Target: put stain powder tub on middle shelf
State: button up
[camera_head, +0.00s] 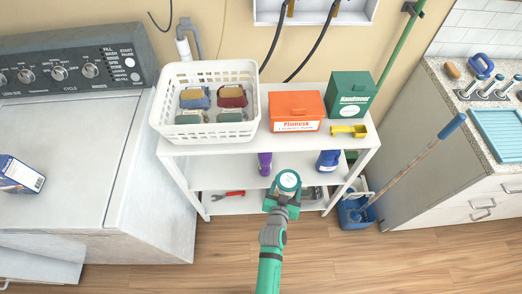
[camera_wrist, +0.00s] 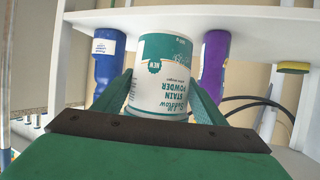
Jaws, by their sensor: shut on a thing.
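The stain powder tub (camera_head: 289,180) is white with a teal print and a teal-ringed lid. My gripper (camera_head: 283,197) is shut on it, and its green fingers show on both sides of the tub (camera_wrist: 162,75) in the wrist view, which is upside down. The tub looks upright. In the head view it overlaps the front of the white shelf unit, between a purple bottle and a blue bottle. Those bottles stand on the middle shelf (camera_head: 215,176). Its board also shows in the wrist view (camera_wrist: 262,24). Whether the tub touches the shelf cannot be told.
The purple bottle (camera_head: 265,163) and blue bottle (camera_head: 328,160) flank the tub. Red pliers (camera_head: 228,195) lie on the bottom shelf.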

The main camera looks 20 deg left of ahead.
aim_at(284, 171)
jog(key=shift+m+h, duration=0.3)
jog(key=shift+h, duration=0.1)
jog(key=w+r, duration=0.1)
jog(key=r, duration=0.1)
jog(key=w+a+r, duration=0.1)
jog(key=r, duration=0.1)
jog(key=w+a+r, duration=0.1)
jog(key=r, duration=0.1)
jog(key=shift+a+r, duration=0.2)
jog(key=shift+r, duration=0.1)
jog(key=shift+w+r, duration=0.1)
jog(key=shift+w, duration=0.05)
jog(key=w+d+f, duration=0.1)
jog(key=w+f, duration=0.2)
jog(key=w, duration=0.1)
jog(key=w+d+f, duration=0.2)
jog(key=w+f, duration=0.1)
jog(key=w, duration=0.1)
jog(key=w+d+f, duration=0.2)
jog(key=w+f, duration=0.2)
jog(key=shift+w, duration=0.1)
jog(key=shift+f, duration=1.35)
jog(key=o, duration=1.3)
jog(key=shift+f, duration=0.2)
